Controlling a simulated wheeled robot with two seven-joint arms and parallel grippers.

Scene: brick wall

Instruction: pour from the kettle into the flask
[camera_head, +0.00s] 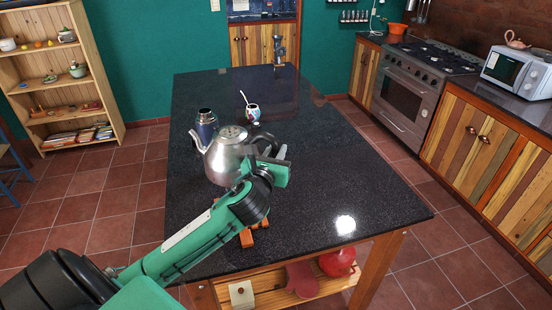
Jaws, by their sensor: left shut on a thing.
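A silver kettle (222,158) is on or just above the black table (330,203); I cannot tell which. Its spout points left and up, towards the flask. The dark blue flask (206,128) stands upright just behind the kettle's spout, its lower part partly hidden by the kettle. My left gripper (272,160) is at the kettle's right side, shut on its handle, which the fingers partly hide. The kettle looks about upright. My right gripper is not in view.
A patterned cup (253,112) with a straw stands right of the flask. A metal object (279,50) stands at the table's far end. An orange-brown item (247,237) lies near the front edge, partly behind my arm. The table's right side is clear.

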